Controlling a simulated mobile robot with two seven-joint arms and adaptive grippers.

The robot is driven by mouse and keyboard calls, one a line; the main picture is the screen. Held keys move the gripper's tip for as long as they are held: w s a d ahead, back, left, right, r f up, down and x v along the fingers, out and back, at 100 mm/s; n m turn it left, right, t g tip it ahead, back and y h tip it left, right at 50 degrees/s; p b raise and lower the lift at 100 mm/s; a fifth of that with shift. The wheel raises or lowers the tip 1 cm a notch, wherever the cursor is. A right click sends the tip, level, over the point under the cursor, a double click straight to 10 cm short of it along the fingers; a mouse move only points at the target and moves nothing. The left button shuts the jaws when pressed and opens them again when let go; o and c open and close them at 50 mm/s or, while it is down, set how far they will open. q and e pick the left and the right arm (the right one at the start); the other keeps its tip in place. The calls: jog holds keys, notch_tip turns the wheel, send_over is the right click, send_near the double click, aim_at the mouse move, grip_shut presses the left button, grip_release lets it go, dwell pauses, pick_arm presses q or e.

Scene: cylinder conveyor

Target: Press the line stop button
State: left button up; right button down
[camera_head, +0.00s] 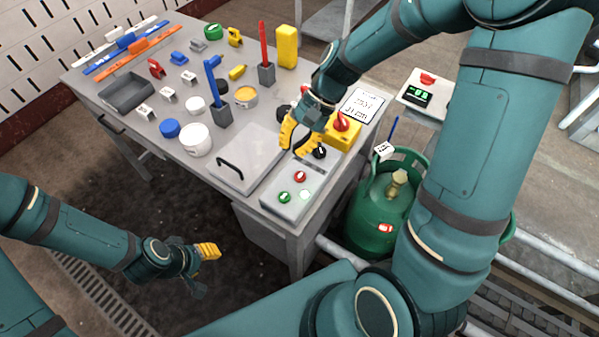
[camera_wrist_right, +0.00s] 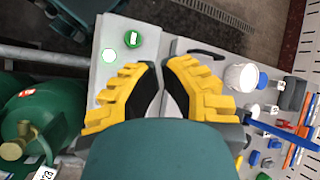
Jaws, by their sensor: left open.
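A grey control box (camera_head: 292,197) on the table's near right corner carries a red button (camera_head: 300,176), a green button (camera_head: 284,197), a pale lit button (camera_head: 305,195) and a black knob (camera_head: 320,151). My right gripper (camera_head: 299,147) hangs over the box's far end, fingers apart and empty. In the right wrist view, its fingers (camera_wrist_right: 160,72) hide the red button; the green button (camera_wrist_right: 133,38) and lit button (camera_wrist_right: 109,55) show beside the left finger. A yellow box (camera_head: 343,137) with a red mushroom button (camera_head: 341,121) stands behind the gripper. My left gripper (camera_head: 208,258) is open and empty, low over the floor.
A grey lidded panel with a black handle (camera_head: 230,168) lies left of the control box. A white tub (camera_head: 195,139) and several tools and parts cover the table. A green gas cylinder (camera_head: 377,215) stands right of it. Another red button unit (camera_head: 427,79) is farther right.

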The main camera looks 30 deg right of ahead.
aim_at(300, 176)
notch_tip(300, 176, down, 8)
jog(key=b, duration=0.6)
jog(key=shift+b, duration=0.3)
jog(key=shift+f, duration=0.4)
jog(key=shift+f+b, duration=0.1)
jog(key=shift+b, duration=0.2)
dwell(0.4)
jog(key=shift+f, duration=0.35)
jog(key=shift+f+b, duration=0.35)
jog(key=shift+f, duration=0.05)
dwell(0.8)
jog(key=shift+r, duration=0.15)
jog(key=shift+r+p, duration=0.8)
jog(key=shift+p, duration=0.05)
